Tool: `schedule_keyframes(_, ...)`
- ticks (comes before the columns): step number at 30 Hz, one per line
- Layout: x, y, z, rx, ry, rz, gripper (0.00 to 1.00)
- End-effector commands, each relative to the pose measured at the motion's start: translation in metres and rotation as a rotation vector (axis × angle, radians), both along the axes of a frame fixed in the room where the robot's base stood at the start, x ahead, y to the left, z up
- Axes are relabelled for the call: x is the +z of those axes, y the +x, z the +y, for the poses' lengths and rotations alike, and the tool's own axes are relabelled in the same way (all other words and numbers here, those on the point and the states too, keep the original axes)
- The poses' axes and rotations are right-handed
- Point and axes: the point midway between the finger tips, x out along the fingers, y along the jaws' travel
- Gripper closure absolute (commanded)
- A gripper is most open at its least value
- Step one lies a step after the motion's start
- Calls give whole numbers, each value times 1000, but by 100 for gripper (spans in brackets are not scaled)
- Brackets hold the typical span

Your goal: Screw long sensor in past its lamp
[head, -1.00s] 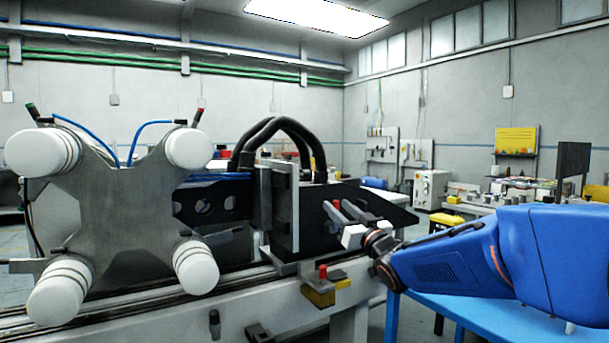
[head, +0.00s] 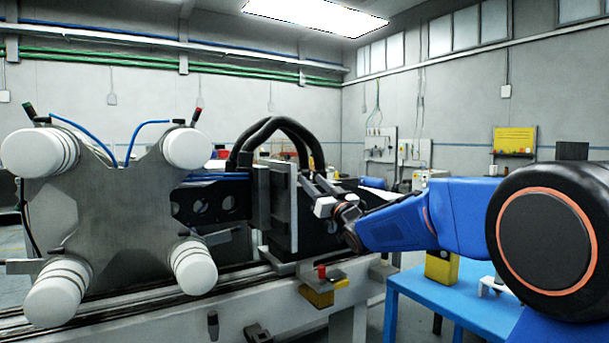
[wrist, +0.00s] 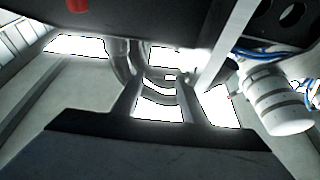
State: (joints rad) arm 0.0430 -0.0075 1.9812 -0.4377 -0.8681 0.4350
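My gripper (head: 316,184) is in front of the dark plate at the right end of the machine in the head view. Its pale jaw block (head: 325,206) shows, but the fingertips are small and partly lost against the dark parts behind. I cannot tell if it holds anything. I cannot make out the long sensor or its lamp with certainty. A red piece (wrist: 77,6) shows at the wrist view's top edge.
A grey cross-shaped plate (head: 120,205) with white rollers (head: 187,149) and blue hoses stands at left. Thick black hoses (head: 280,128) arch above the machine. A blue table (head: 450,305) is at lower right. A white roller (wrist: 280,108) shows in the wrist view.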

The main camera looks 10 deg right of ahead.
Motion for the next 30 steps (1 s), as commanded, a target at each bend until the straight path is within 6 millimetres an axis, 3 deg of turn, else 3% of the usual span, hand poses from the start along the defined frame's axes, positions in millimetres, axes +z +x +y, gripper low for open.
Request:
schedule_keyframes(6, 13, 32, 11, 0, 1, 0, 61)
schedule_keyframes(12, 21, 49, 16, 0, 1, 0, 61)
schedule_keyframes(24, 23, 54, 17, -1, 0, 0, 61)
schedule_keyframes(29, 23, 54, 17, -1, 0, 0, 99)
schedule_keyframes(30, 23, 54, 17, -1, 1, 0, 100)
